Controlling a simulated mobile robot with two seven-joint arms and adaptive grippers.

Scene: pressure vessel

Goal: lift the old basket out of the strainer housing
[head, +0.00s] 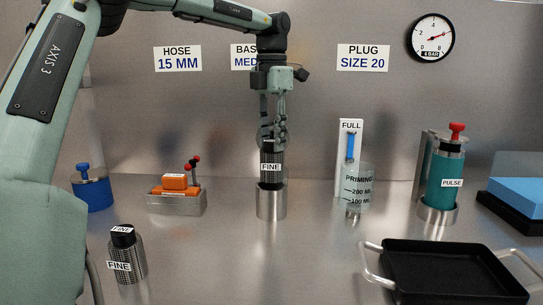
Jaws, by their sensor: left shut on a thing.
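My left gripper (273,138) comes down from above and is shut on the top of a dark basket labelled FINE (271,178). The basket is upright. Its lower end is at the mouth of the metal cup-shaped strainer housing (271,205), with most of its body showing above the rim. I cannot tell whether its bottom is just inside the housing or just clear of it. A second basket labelled FINE (127,262), with a dark top and meshed side, stands on the bench at the front left. My right gripper is not in view.
An orange block in a metal tray (176,205) and a blue-knobbed pot (92,190) stand left. A priming beaker (358,190), a teal PULSE cylinder (445,178) and a black handled tray (455,272) stand right. The bench in front of the housing is clear.

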